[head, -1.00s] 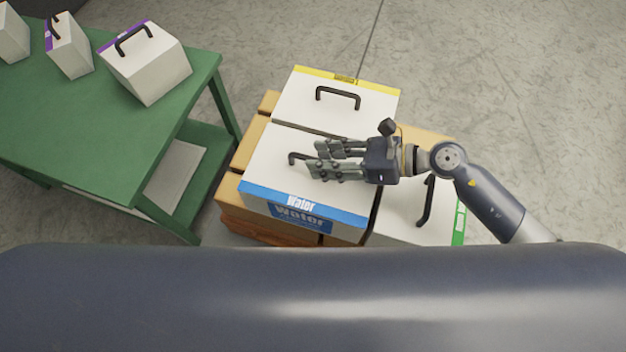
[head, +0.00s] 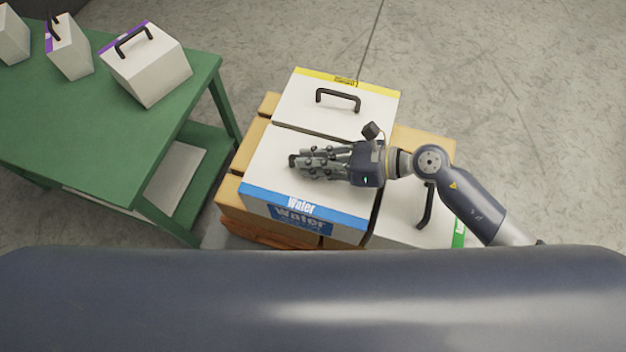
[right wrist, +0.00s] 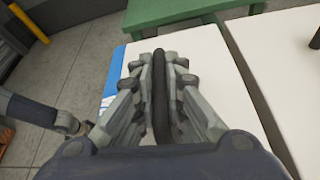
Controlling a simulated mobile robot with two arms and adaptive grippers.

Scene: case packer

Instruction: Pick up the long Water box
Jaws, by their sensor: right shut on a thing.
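The long Water box (head: 275,165) is white with a blue band lettered "Water" along its near edge. It sits on a pallet stack in the middle of the head view, and its white top also shows in the right wrist view (right wrist: 205,55). My right gripper (head: 303,163) is over the box top, with its fingers closed around the dark handle. In the right wrist view the handle (right wrist: 160,95) runs between the two fingers (right wrist: 160,75). The fingers hide most of the handle in the head view.
A white box with a yellow band (head: 300,100) sits directly behind the Water box. A green-banded white box (head: 405,215) is on its right. A green table (head: 90,120) with several white handled boxes stands at the left. Open floor lies beyond.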

